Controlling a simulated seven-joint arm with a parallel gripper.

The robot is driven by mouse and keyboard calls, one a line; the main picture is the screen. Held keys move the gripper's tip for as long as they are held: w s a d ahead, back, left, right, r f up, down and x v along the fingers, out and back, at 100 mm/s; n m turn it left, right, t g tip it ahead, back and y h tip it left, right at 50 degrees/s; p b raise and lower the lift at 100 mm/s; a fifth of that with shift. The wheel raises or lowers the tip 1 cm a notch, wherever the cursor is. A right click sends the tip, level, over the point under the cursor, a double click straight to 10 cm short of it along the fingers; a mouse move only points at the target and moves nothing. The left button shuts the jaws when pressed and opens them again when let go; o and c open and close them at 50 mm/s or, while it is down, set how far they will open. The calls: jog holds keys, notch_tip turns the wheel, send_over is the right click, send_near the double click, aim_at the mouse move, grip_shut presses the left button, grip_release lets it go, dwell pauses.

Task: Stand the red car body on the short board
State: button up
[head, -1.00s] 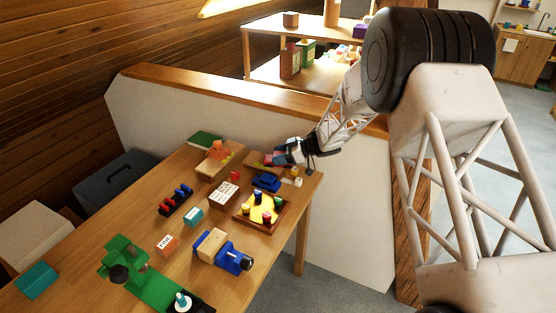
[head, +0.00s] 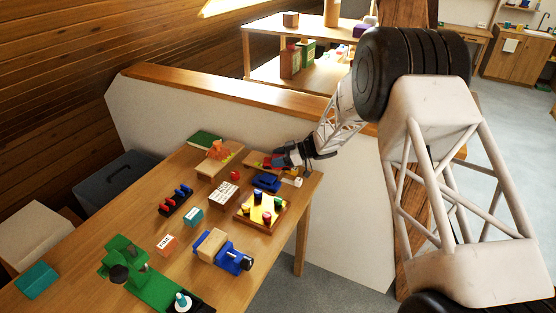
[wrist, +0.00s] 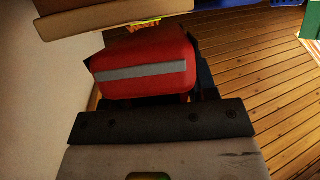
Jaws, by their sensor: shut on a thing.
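The red car body (wrist: 146,62), with a grey stripe across it, is between the fingers of my gripper in the wrist view. In the head view my gripper (head: 281,160) is at the far right end of the table, with the red car body (head: 280,162) at its tip. A wooden board (head: 252,158) lies just left of the gripper, partly hidden by it; I take it for the short board. A board edge (wrist: 110,17) also shows beyond the car body in the wrist view. I cannot tell whether the car body touches it.
A blue car-like piece (head: 266,182) lies just in front of the gripper. A tray with colored pieces (head: 268,228) stands nearer. Another board (head: 229,166) carries an orange piece (head: 218,150). A low partition wall (head: 180,115) runs behind the table.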

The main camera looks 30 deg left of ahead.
jog(key=shift+f, duration=0.3)
jog(key=shift+f, duration=0.15)
jog(key=o, duration=0.9)
jog(key=shift+o, duration=0.2)
jog(key=shift+v, duration=2.1)
jog(key=shift+a, duration=0.1)
